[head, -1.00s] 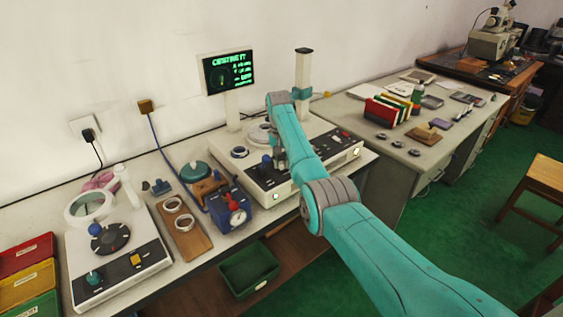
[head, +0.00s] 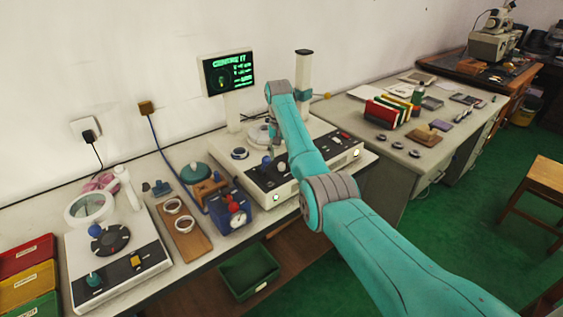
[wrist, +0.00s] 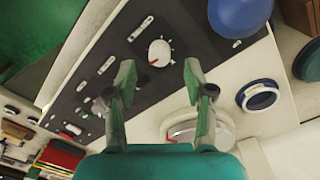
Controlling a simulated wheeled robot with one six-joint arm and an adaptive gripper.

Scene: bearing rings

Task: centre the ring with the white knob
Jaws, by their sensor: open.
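The white knob (wrist: 160,52), with a red pointer mark, sits on the dark control panel (wrist: 115,65) of the measuring machine. My gripper (wrist: 159,67) is open, its two fingers on either side of the knob in the wrist view, with a gap on both sides. Whether the fingertips are down at knob height I cannot tell. A pale round ring or table (wrist: 200,130) on the machine is partly hidden by a finger. In the head view the machine (head: 335,160) stands on the bench, and my arm hides the knob.
A blue ball-topped control (wrist: 240,14) and a blue-edged ring (wrist: 259,96) lie right of the knob. A lit screen (head: 229,72) stands behind the machine. A blue gauge box (head: 228,213) and a wooden board with two rings (head: 186,237) are to the left.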

